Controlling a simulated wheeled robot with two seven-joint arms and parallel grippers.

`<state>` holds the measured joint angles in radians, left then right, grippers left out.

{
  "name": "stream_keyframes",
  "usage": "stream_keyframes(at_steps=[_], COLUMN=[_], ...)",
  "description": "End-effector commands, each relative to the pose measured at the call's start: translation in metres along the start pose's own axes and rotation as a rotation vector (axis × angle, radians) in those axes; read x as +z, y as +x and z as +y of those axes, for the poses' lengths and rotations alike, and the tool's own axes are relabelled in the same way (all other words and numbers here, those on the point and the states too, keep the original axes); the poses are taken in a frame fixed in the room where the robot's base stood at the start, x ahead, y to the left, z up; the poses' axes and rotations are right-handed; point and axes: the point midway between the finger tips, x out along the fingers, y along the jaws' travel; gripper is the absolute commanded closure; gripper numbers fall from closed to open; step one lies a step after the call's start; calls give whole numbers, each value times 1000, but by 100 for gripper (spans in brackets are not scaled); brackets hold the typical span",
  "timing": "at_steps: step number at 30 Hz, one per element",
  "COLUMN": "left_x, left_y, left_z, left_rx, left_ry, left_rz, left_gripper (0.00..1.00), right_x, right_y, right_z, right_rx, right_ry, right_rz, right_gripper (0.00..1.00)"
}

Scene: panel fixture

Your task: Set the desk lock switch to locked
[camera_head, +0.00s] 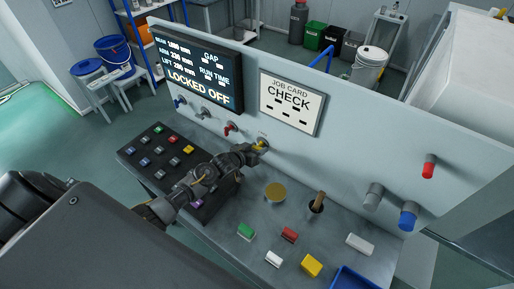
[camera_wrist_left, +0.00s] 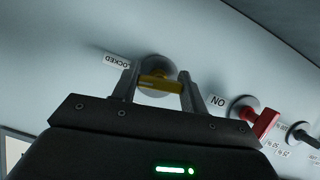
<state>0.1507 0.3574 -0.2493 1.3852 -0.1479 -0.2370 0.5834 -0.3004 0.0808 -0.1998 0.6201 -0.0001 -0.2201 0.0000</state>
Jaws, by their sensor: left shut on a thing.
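The lock switch (camera_head: 262,144) is a yellow handle on a round grey base on the upright panel, below and between the screen and the job card. My left gripper (camera_head: 257,148) is at it. In the left wrist view, the yellow lock switch handle (camera_wrist_left: 155,83) lies between the two fingers of my left gripper (camera_wrist_left: 160,76), which is shut on it. A label reading LOCKED (camera_wrist_left: 117,61) is left of the switch base. The screen (camera_head: 197,75) shows LOCKED OFF. My right gripper is not in view.
A red-handled switch (camera_head: 231,128) is beside the lock switch, also seen in the left wrist view (camera_wrist_left: 265,122). Red and blue knobs protrude at the panel's right.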

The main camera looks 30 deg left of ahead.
Motion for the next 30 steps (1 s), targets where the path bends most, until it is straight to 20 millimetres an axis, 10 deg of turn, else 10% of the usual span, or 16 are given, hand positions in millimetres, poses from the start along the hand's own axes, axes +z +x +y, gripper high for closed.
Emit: stream_keyframes(at_steps=[28, 30], left_x=[0, 0], left_y=[0, 0], left_z=[0, 0], left_rx=[-75, -75], left_ry=[182, 182], left_rz=[1, 1], left_gripper=[79, 50], right_x=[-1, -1], right_y=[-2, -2], right_z=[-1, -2], right_rx=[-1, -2], right_ry=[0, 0], right_rz=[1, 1], right_gripper=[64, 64])
